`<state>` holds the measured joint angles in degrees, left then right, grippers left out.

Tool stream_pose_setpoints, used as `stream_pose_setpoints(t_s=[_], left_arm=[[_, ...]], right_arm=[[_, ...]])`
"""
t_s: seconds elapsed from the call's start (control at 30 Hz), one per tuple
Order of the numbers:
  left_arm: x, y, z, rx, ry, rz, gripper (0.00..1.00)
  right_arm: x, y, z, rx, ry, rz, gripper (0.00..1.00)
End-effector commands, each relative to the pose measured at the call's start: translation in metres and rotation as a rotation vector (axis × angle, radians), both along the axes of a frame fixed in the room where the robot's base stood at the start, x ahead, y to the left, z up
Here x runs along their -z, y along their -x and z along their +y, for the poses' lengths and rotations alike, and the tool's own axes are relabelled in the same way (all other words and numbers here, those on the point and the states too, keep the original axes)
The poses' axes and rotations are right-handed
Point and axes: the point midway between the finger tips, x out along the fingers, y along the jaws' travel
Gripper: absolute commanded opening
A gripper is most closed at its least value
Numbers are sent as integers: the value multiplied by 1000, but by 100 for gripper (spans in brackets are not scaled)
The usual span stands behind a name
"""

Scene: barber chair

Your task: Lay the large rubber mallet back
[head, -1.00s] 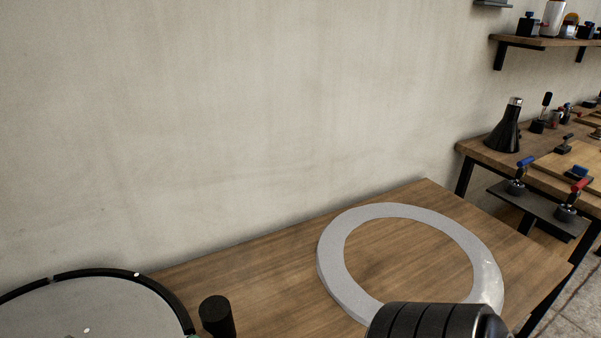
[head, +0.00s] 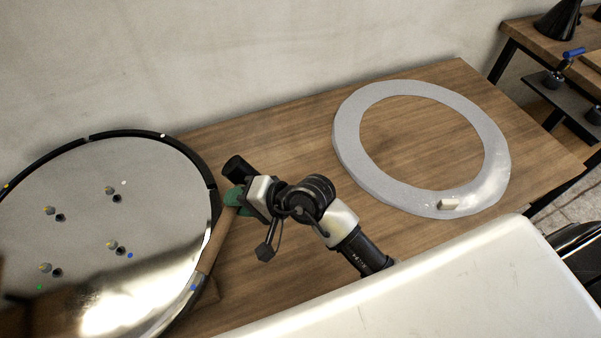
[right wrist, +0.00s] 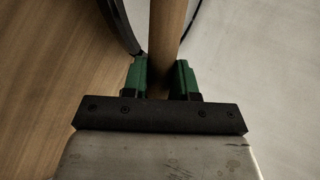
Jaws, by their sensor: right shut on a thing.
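The large rubber mallet has a black cylindrical head (head: 237,168) and a long wooden handle (head: 214,245). In the head view it lies along the right rim of a round metal disc, head toward the wall. I cannot tell whether it touches the table or the disc. My right gripper (head: 236,196), with green fingers, is shut on the handle just below the head. In the right wrist view the handle (right wrist: 167,35) runs between the green fingers (right wrist: 162,80); the mallet head is out of that view. My left gripper is not in view.
The wooden table (head: 290,150) stands against the wall. The disc (head: 90,190), with a black rim and several pegs, is at the left. A large grey ring (head: 350,145) with a small pale block (head: 448,204) on it is at the right. Bare wood separates them.

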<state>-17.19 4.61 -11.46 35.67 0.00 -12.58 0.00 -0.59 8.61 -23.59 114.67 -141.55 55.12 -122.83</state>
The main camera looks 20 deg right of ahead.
Motion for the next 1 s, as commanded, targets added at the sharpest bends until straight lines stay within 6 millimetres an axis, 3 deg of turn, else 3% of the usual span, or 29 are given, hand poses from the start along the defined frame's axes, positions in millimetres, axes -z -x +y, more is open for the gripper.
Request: stream_pose_setpoints(t_s=[0.13,0.27,0.37,0.47,0.6,0.7,0.83,1.0], left_arm=[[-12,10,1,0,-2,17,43],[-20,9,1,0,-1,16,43],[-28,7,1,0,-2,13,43],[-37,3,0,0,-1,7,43],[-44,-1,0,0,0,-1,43],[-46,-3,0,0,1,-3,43],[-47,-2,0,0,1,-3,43],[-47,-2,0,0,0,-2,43]], right_arm=[[12,-4,6,-208,197,102,0],[27,-5,-1,-363,371,170,0],[39,-10,-21,-474,528,210,0],[47,-16,-56,-560,686,238,0],[49,-24,-101,-604,811,257,0],[46,-29,-123,-611,858,266,0],[44,-31,-136,-613,881,271,0],[44,-32,-138,-613,884,272,0]])
